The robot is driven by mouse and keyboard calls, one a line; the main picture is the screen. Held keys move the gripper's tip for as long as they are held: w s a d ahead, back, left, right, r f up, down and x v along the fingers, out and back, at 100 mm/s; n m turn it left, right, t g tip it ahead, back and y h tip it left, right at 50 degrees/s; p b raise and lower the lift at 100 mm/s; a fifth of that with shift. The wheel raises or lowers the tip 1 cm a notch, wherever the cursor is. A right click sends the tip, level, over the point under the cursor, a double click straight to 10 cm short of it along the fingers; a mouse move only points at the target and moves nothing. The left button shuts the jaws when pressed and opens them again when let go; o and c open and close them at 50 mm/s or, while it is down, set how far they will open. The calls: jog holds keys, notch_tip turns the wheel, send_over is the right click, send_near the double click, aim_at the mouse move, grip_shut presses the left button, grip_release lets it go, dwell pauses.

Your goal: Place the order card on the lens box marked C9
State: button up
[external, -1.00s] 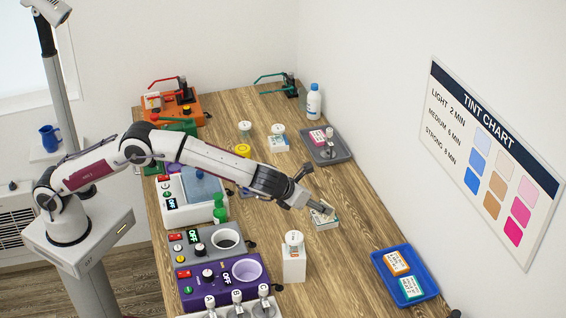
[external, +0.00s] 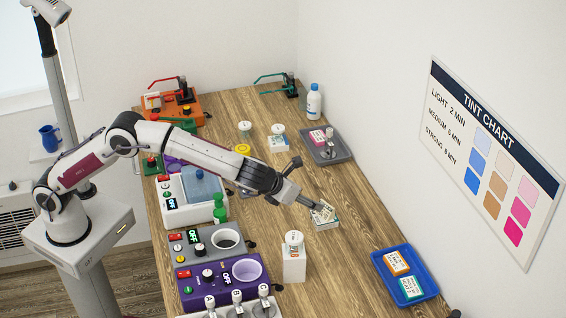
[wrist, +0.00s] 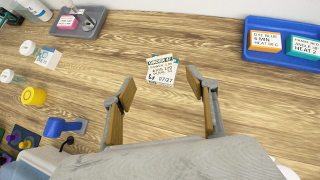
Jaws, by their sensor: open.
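The order card (external: 323,211), a pale card with printed lines and a dark green heading, lies on top of a low white box (external: 328,224) at the middle right of the table. The card also shows in the wrist view (wrist: 160,69), slightly askew. The box's mark cannot be read, so I cannot tell whether it is C9. My gripper (external: 313,203) is open beside and just above the card. In the wrist view my fingers (wrist: 161,82) are spread, with the card beyond and between their tips, and nothing is held.
A taller white box (external: 294,267) with a white-lidded jar stands nearer the front. A grey tray (external: 335,156) is at the back. Devices line the left side. Table around the card is clear.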

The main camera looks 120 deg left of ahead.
dwell(0.5)
jog(key=s+d+r+n+t+h, duration=0.1)
jog(key=s+d+r+n+h, duration=0.1)
jog(key=s+d+r+n, duration=0.65)
jog(key=s+d+r+n+h, duration=0.25)
jog(key=s+d+r, duration=0.35)
jog(key=s+d, duration=0.6)
jog(key=s+d+f+n+h, duration=0.1)
jog(key=s+d+n, duration=0.3)
jog(key=s, duration=0.4)
jog(key=s+d+f+n+h, duration=0.1)
jog(key=s+d+f+n, duration=0.2)
jog(key=s+d, duration=0.3)
jog(key=s+d+f+n+t+h, duration=0.1)
jog(key=s+d+n, duration=0.3)
jog(key=s, duration=0.7)
jog(key=shift+s+d+f+n+h, duration=0.3)
jog(key=shift+d+f, duration=0.25)
jog(key=shift+d, duration=0.35)
